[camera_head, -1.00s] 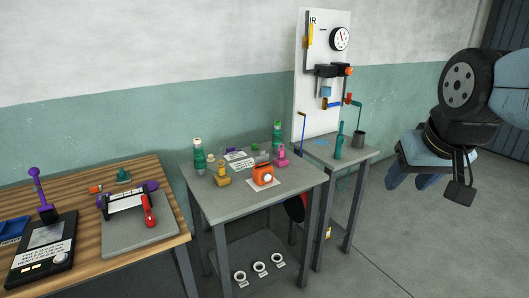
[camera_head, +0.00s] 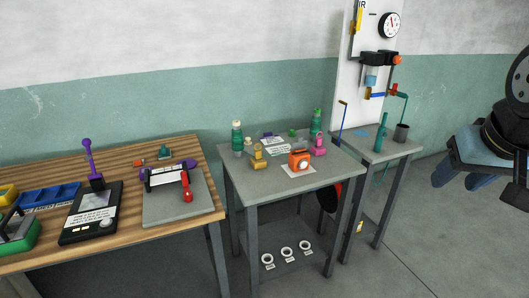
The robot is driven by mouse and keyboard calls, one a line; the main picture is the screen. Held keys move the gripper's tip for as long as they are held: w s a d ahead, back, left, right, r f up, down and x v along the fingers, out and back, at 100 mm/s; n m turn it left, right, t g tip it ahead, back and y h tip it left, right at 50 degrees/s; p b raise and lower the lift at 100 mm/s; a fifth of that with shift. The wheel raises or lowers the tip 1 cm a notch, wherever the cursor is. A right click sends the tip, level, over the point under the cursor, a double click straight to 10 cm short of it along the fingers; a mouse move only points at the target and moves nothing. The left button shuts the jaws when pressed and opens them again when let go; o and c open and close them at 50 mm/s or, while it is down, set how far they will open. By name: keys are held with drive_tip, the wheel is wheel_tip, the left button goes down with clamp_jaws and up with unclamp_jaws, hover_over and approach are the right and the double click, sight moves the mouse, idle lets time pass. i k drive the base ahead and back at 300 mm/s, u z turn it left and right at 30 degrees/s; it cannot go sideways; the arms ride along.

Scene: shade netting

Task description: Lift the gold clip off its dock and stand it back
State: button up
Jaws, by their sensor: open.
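A small gold thing (camera_head: 259,158), which looks like the gold clip, stands upright at the left part of the grey table. A dock under it is too small to make out. My gripper (camera_head: 479,186) is at the right edge of the view, with its blue fingers apart and nothing seen between them. It is far to the right of the gold thing, over the floor side of the picture, and partly cut off by the frame.
Close around the gold thing are a green bottle (camera_head: 237,138), an orange device (camera_head: 299,160), a pink item (camera_head: 318,147) and another green bottle (camera_head: 316,123). A wooden bench (camera_head: 130,240) with tools stands left. A side table (camera_head: 400,150) and white panel stand right.

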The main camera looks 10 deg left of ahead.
sight(258, 153)
drive_tip(key=k, duration=1.15)
drive_tip(key=u, duration=0.8)
drive_tip(key=i, duration=0.95)
drive_tip(key=u, duration=0.35)
drive_tip(key=i, duration=1.4)
drive_tip(key=z, duration=0.7)
drive_tip(key=k, duration=0.9)
